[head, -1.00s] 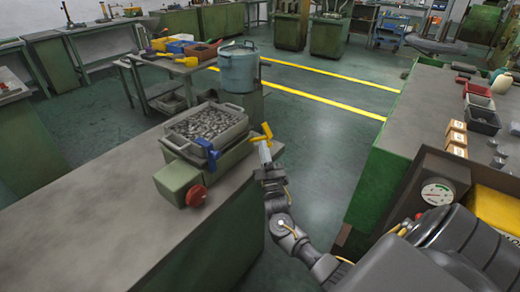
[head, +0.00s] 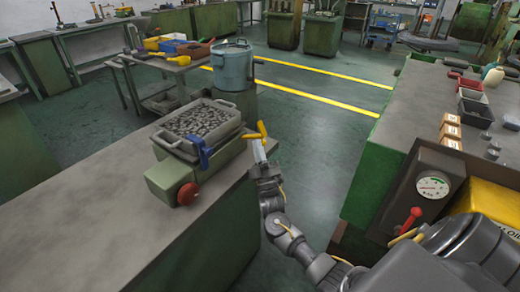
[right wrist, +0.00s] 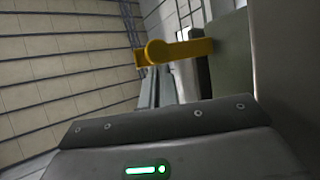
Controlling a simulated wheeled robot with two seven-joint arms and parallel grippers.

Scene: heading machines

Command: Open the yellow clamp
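The yellow clamp (head: 257,132) shows as a thin yellow lever beside the right end of the metal bin (head: 200,125) on the green machine. In the right wrist view the clamp (right wrist: 175,50) is a yellow bar with a round knob, lying across the picture above the gripper body. My right gripper (head: 259,151) is just below the clamp in the head view, very close to it. I cannot tell whether they touch. Its fingertips are not clear, so I cannot tell whether it is open or shut. My left gripper is not in view.
The bin holds many small metal parts and has a blue clamp (head: 203,152) at its front. A red knob (head: 187,194) sits on the machine below. A blue-grey pot (head: 232,66) stands behind. A green workbench (head: 378,150) is at the right, with open floor between.

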